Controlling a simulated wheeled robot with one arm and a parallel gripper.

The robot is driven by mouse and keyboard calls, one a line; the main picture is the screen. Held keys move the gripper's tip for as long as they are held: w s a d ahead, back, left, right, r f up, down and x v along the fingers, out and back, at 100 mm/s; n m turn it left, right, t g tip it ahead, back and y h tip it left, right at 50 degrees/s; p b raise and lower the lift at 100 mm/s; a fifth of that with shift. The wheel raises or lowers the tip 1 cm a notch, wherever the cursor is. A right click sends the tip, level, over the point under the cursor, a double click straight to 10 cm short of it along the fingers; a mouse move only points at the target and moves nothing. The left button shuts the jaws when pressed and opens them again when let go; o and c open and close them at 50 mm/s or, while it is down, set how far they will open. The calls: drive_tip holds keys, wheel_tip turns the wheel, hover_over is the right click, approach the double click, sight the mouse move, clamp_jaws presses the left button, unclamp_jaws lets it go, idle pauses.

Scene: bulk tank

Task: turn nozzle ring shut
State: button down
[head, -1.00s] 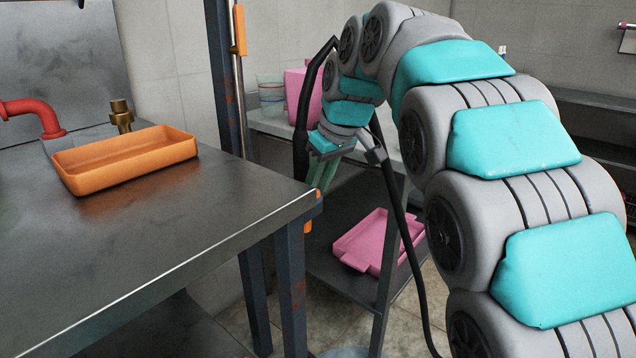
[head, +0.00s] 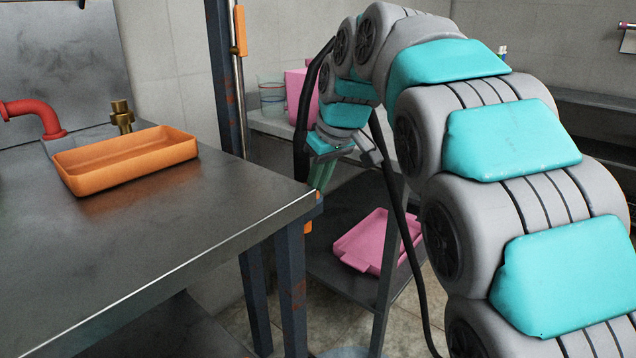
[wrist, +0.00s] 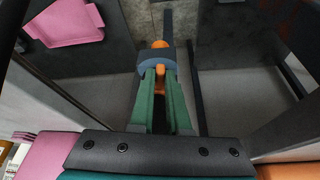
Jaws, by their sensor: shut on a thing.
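In the wrist view a blue-grey rounded piece that looks like the nozzle ring (wrist: 154,63) sits at the tips of my gripper's green fingers (wrist: 160,74). Orange nozzle parts (wrist: 160,44) show beyond it, and more orange shows between the fingers. My gripper is shut on the ring. In the head view my gripper (head: 320,184) points down beside the near table's right corner. A bit of orange nozzle (head: 308,227) shows below the fingers there; the ring itself is mostly hidden by the fingers and table corner.
The steel table (head: 235,215) with an orange tray (head: 125,163) stands left of my gripper. A pink tray (head: 368,240) lies on a low shelf to the right. A black hose (head: 408,255) hangs close to my arm. A post (head: 228,80) rises behind the table.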

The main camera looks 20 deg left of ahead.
drive_tip(key=c, duration=0.9)
unclamp_jaws()
drive_tip(key=v, duration=0.7)
drive_tip(key=shift+s+r, duration=0.1)
drive_tip(key=shift+r, duration=0.3)
drive_tip(key=shift+d, duration=0.15)
